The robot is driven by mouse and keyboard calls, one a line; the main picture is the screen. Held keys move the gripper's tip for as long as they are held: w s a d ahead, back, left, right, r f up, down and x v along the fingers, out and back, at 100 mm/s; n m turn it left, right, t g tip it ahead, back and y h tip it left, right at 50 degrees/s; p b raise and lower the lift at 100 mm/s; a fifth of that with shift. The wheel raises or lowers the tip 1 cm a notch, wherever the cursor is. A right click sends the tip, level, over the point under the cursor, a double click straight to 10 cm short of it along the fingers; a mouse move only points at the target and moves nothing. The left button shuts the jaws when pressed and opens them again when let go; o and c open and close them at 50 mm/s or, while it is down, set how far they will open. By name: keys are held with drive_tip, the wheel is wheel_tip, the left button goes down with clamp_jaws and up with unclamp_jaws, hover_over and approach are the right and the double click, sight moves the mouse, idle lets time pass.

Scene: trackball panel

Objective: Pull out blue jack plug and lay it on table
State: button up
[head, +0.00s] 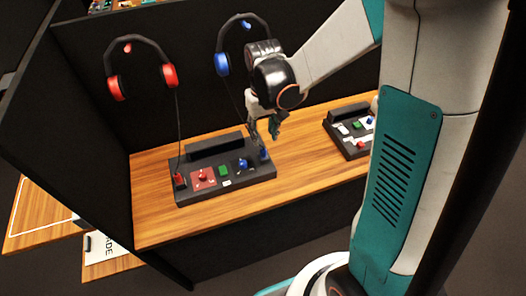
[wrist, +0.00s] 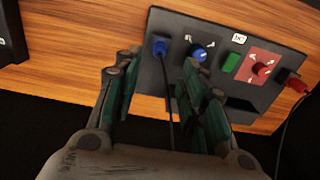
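The blue jack plug (wrist: 160,47) stands in the corner of the black control panel, with its black cord running down between my gripper's fingers in the wrist view. In the head view the blue plug (head: 264,153) is at the panel's right end. My gripper (head: 264,135) is above that end; in the wrist view my gripper (wrist: 155,75) is open, its two green-padded fingers apart and short of the plug. Nothing is between the fingers except the cord passing in view. The wooden table (head: 300,170) bears the panel (head: 225,195).
A blue knob (wrist: 198,52) sits beside the plug, then a green button (wrist: 230,63), a red knob (wrist: 262,69) and a red plug (wrist: 297,83). Red and blue headphones (head: 171,76) hang on the dark wall. A second panel (head: 349,152) stands right. Wood in front is clear.

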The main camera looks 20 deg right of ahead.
sight(263, 147)
drive_tip(key=shift+f+b, duration=3.3)
drive_tip(key=shift+f, duration=1.1)
clamp_jaws()
drive_tip(key=shift+r, duration=0.25)
drive_tip(key=shift+r+p, duration=2)
drive_tip(key=shift+r, duration=0.85)
